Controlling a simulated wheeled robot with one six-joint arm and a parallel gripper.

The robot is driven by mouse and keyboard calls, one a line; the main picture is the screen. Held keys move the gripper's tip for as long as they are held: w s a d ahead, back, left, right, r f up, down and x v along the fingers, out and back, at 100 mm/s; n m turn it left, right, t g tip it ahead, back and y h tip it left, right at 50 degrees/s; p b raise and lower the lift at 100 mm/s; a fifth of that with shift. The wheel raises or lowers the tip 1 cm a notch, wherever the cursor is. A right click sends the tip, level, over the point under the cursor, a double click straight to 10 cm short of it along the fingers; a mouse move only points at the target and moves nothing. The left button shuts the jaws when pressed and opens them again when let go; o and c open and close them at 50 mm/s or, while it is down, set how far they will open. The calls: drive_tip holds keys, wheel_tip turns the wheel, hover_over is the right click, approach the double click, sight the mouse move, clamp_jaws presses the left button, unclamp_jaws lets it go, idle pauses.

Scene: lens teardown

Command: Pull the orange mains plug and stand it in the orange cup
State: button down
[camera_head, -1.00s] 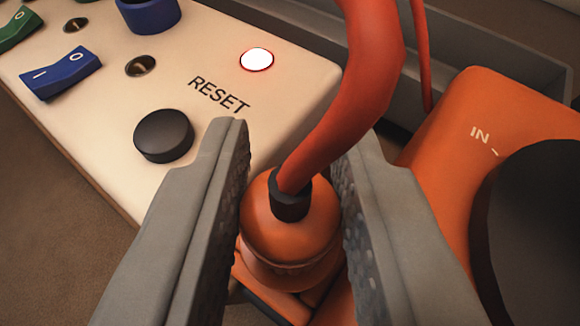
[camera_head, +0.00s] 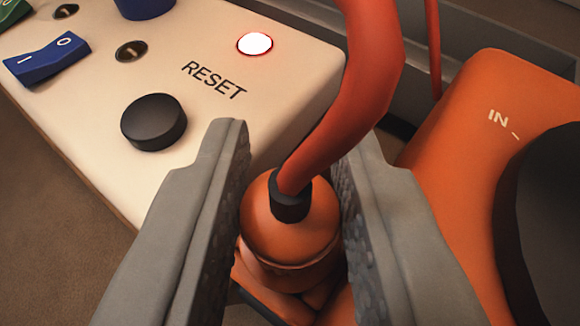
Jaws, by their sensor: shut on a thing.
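The orange mains plug (camera_head: 290,222) is between the two grey fingers of my gripper (camera_head: 295,220), which is shut on it. A black collar tops the plug, and a thick orange cable (camera_head: 372,75) rises from it toward the top of the view. Orange parts show just below the plug; I cannot tell whether its pins are in a socket, as its underside is hidden. No orange cup can be made out in this view.
A cream panel (camera_head: 225,140) at the left carries a black RESET button (camera_head: 153,122), a lit red-rimmed lamp (camera_head: 255,44) and a blue rocker switch (camera_head: 47,58). An orange housing (camera_head: 470,110) marked "IN" stands close at the right, with a dark round part (camera_head: 545,215). A grey ledge runs behind.

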drive_tip(key=c, duration=1.1)
unclamp_jaws()
